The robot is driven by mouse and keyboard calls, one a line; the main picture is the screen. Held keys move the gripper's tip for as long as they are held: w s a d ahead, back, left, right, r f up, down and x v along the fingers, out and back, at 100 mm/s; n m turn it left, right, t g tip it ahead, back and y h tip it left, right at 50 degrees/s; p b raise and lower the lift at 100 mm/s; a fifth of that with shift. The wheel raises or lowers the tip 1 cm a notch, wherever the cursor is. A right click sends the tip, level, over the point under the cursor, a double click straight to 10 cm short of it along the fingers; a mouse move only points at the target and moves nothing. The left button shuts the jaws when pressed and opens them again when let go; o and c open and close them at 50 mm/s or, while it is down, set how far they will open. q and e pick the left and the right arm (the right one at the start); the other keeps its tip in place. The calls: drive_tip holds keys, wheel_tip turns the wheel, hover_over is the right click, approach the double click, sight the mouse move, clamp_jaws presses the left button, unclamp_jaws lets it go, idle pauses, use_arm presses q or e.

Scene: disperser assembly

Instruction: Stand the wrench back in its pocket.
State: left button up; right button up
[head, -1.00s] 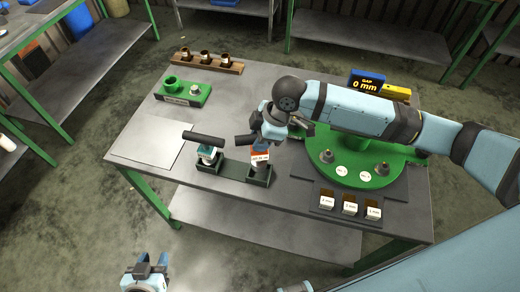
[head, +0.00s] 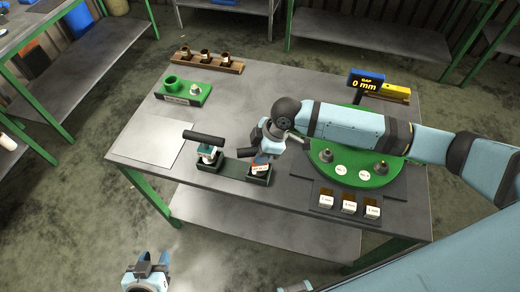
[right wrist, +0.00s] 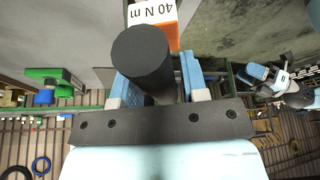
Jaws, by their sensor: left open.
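The wrench is a black-handled tool with an orange and white label (head: 260,168), marked "40 N m" in the right wrist view. My right gripper (head: 267,150) is shut on its black handle (right wrist: 145,55), which lies between the fingers in the right wrist view. The wrench is at the right pocket (head: 258,181) of the dark green holder; its lower end is hidden, so I cannot tell how deep it sits. A second wrench with a teal label (head: 208,154) stands in the left pocket. My left gripper (head: 150,268) is open, off the table's front.
A green round fixture (head: 352,176) with metal posts stands right of the holder, with labelled bins (head: 348,207) in front. A gap display (head: 366,82) stands behind. A grey plate (head: 150,142) lies at left. A green block (head: 183,95) and wooden rack (head: 208,62) stand further back.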

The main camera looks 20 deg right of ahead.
drive_tip(key=shift+o, duration=0.9)
drive_tip(key=b+v, duration=0.1)
drive_tip(key=v, duration=1.1)
drive_tip(key=shift+a+r, duration=0.1)
drive_tip(key=shift+r, duration=0.1)
drive_tip(key=shift+s, duration=0.1)
